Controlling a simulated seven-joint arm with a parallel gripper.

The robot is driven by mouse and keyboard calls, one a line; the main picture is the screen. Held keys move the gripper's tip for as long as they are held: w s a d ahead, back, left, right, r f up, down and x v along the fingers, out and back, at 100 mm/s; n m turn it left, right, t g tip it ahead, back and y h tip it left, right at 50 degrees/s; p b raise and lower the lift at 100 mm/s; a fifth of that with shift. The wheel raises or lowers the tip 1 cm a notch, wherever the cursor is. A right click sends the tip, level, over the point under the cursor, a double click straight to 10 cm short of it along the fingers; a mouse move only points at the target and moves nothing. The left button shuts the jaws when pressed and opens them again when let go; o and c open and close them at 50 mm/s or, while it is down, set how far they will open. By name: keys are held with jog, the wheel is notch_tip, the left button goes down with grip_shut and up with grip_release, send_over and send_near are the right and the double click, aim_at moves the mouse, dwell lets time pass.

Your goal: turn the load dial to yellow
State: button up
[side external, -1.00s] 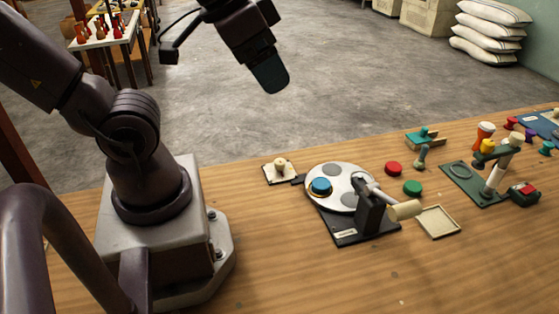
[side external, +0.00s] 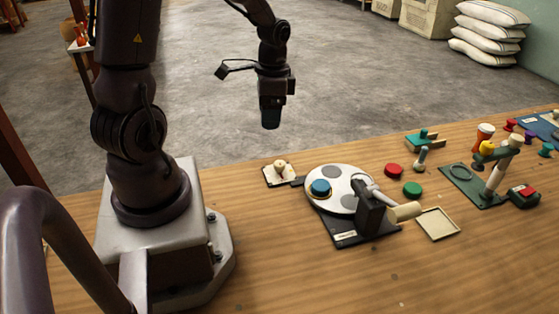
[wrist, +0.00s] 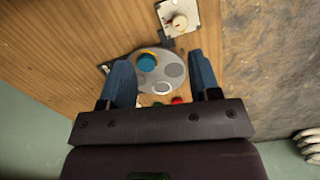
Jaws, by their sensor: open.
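A cream knob on a small pale square plate (side external: 272,180) stands at the left of a round turntable; it looks like the load dial, and its marks are too small to read. In the wrist view the plate (wrist: 192,30) is at the top. The white turntable (side external: 341,201) has grey round spots and a blue puck (side external: 320,187) at a yellow-edged spot; the puck (wrist: 147,62) also shows in the wrist view. My gripper (side external: 271,124) hangs pointing down, high above and behind the dial. Its blue fingers (wrist: 163,84) are apart with nothing between them.
A dark arm with a cream-ended handle (side external: 404,211) stands at the turntable's front right, beside a shallow tray (side external: 438,223). Red (side external: 394,171) and green (side external: 412,188) discs lie to the right. A green-based stand (side external: 478,190) is farther right. The front table is clear.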

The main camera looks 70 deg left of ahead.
aim_at(280, 163)
jog(key=w+f+m, duration=0.1)
jog(key=f+m, duration=0.1)
jog(key=f, duration=0.3)
jog(key=w+a+f+m, duration=0.1)
jog(key=f+m, duration=0.1)
jog(key=f, duration=0.3)
jog(key=w+a+f+m, duration=0.1)
jog(key=f+m, duration=0.1)
jog(key=f, duration=0.4)
jog(key=shift+a+m+t, duration=0.2)
jog(key=shift+m+t, duration=0.2)
jog(key=c, duration=0.9)
